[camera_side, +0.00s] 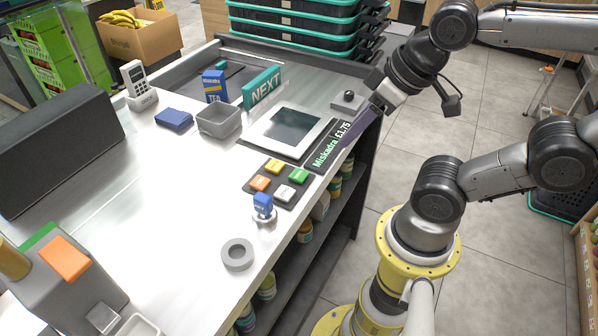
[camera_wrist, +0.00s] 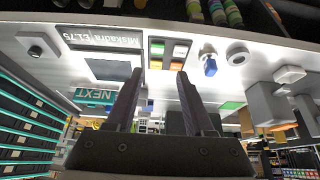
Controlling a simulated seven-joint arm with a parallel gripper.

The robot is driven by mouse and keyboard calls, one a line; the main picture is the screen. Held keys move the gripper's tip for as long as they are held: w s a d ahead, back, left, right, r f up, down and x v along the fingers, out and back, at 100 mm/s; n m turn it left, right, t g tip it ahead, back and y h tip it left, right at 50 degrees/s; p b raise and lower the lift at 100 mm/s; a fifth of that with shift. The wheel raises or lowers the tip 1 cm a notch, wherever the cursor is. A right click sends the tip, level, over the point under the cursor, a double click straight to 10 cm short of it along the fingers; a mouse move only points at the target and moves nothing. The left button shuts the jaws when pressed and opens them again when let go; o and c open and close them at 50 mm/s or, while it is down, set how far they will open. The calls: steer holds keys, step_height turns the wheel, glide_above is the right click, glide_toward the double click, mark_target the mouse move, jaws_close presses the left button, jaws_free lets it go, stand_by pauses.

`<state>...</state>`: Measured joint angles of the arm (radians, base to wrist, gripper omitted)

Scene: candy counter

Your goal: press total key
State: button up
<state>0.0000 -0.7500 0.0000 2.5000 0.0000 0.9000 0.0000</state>
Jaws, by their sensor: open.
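The keypad (camera_side: 249,187) is a dark pad on the counter's near right part, with four square keys: a yellow-orange key (camera_side: 275,166), a green key (camera_side: 298,175), an orange key (camera_side: 260,184) and a white key (camera_side: 285,194). Their labels are too small to read, so I cannot tell which is the total key. My gripper (camera_side: 372,108) is up and to the right of the keypad, by the counter's right edge near the price display. In the wrist view my gripper's two fingers (camera_wrist: 160,72) stand apart with nothing between them, and the keypad (camera_wrist: 168,53) shows beyond their tips.
A price display (camera_side: 335,146) reading "Miskadra £1.75" and a flat screen (camera_side: 290,127) lie beyond the keypad. A blue-handled stamp (camera_side: 263,203) and a grey ring (camera_side: 238,254) stand nearer. A grey tray (camera_side: 219,121) and the NEXT divider (camera_side: 262,87) are farther back. The counter's left middle is clear.

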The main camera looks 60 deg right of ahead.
jaws_close()
stand_by(1.3)
